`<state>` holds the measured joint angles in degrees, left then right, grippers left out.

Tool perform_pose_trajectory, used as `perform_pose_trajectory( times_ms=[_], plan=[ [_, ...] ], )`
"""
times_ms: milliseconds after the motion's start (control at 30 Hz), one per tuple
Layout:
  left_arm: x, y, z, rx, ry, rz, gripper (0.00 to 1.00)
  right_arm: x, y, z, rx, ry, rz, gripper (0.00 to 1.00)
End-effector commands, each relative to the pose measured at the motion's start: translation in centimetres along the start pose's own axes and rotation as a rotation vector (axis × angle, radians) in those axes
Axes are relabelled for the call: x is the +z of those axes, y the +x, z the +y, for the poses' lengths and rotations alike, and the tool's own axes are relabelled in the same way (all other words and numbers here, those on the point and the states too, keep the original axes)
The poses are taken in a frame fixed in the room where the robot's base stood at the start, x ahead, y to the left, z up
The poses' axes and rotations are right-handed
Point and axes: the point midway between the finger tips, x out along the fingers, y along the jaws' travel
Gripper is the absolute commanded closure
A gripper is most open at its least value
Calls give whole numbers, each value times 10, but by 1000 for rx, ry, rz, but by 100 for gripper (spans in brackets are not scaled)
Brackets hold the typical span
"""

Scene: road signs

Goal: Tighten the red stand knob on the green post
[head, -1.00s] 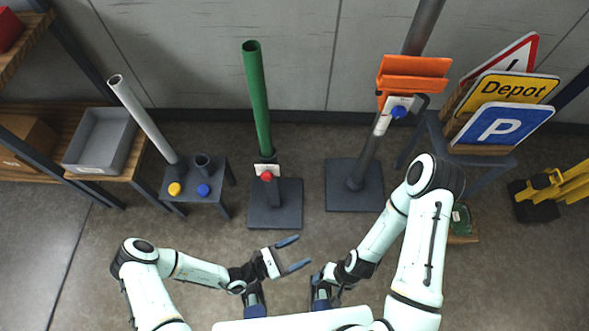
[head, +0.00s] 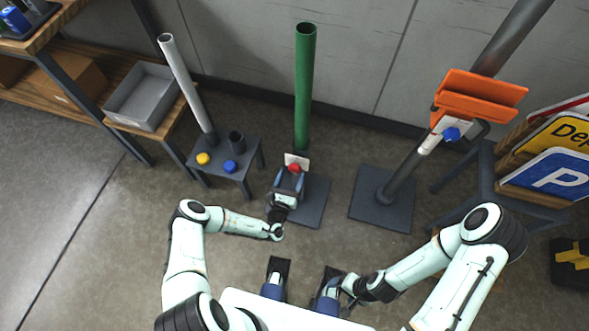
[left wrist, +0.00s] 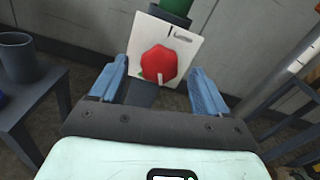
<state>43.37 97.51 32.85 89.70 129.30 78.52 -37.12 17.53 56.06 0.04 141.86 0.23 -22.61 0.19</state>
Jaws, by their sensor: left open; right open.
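The green post (head: 304,90) stands upright in a dark base plate (head: 314,205). The red stand knob (head: 294,168) sits low on its stand, in front of a small white plate (head: 303,159). In the left wrist view the red knob (left wrist: 158,64) shows between the two blue fingers, against the white plate (left wrist: 185,45). My left gripper (head: 289,182) is open, with a finger on each side of the knob's line; I cannot tell whether they touch it. My right gripper (head: 325,295) is low at the front, away from the post, and looks empty.
A small dark table (head: 225,160) with a grey pole (head: 187,85), a yellow knob (head: 203,159) and a blue knob (head: 231,167) stands left of the post. Signs (head: 550,175) lean at far right.

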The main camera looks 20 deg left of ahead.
Motion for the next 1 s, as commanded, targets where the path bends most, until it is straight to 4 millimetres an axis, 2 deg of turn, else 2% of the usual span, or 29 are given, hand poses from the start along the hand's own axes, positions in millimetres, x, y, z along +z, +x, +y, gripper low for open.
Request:
perform_pose_trajectory(
  times_ms=[100, 233, 400, 633, 700, 800, 1000],
  plan=[
    [0, 20, 0, 0, 2, -2, 24, -1, 3, 1, -1, 0, 4, 24],
    [0, 34, 0, -2, 2, -2, 24, -3, 4, 1, -2, -1, 8, 24],
    [0, 41, 0, -2, 1, 0, 24, -3, 5, 1, -2, -1, 10, 24],
    [0, 41, 0, -2, 0, 0, 24, -3, 5, 0, -2, -1, 10, 24],
    [0, 41, 0, -2, 0, 0, 47, -3, 5, 0, -2, -1, 10, 24],
    [0, 41, 0, -2, 0, 0, 76, -3, 5, 0, -2, -1, 10, 24],
    [-1, 40, 1, 1, -63, 1, 75, -3, 4, 1, -2, -1, 10, 24]
  ],
)
